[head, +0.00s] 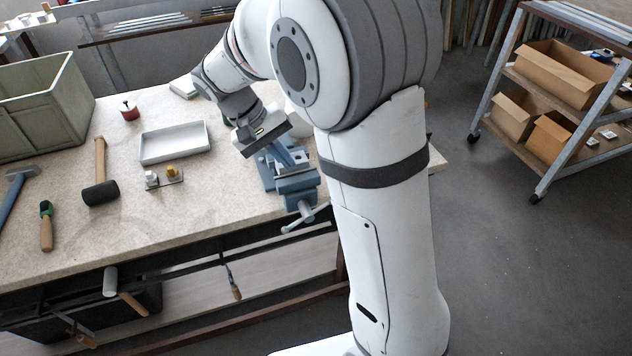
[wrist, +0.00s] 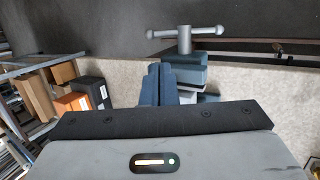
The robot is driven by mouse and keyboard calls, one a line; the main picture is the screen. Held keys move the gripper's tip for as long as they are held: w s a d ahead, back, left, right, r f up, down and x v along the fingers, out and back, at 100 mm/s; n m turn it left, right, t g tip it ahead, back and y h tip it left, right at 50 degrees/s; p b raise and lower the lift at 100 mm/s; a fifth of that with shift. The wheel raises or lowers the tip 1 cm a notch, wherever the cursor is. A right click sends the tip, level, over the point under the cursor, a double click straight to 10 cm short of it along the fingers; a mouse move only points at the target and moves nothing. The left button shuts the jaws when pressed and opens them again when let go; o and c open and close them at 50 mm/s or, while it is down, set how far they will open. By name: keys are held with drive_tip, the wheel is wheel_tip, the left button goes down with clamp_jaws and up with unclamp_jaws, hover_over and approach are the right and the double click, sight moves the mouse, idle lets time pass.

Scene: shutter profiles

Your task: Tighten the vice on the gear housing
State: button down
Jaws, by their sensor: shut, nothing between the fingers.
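The blue vice (head: 297,186) stands at the bench's front right edge, its bar handle (head: 305,215) jutting out over the front. In the wrist view the vice (wrist: 188,72) is beyond my fingers, with its crossbar handle (wrist: 186,32) at the top. My gripper (head: 290,157) points down just above the vice; its two blue fingers (wrist: 159,84) are together and empty, clear of the handle. A pale strip (wrist: 188,94) shows by the vice jaws; I cannot tell whether it is the gear housing. My fingers and palm hide much of the jaws.
A white tray (head: 174,159), a small metal fitting with a brass knob (head: 172,174), a black-headed mallet (head: 101,190) and a red-based item (head: 129,112) lie to the left. A green crate (head: 50,112) stands at the back left. A cart with boxes (head: 545,128) stands right.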

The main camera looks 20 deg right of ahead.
sight(306, 211)
drive_tip(key=p+x, duration=0.2)
drive_tip(key=x, duration=1.2)
drive_tip(key=shift+a, duration=0.1)
drive_tip(key=shift+a+y, duration=0.15)
drive_tip(key=shift+y, duration=0.15)
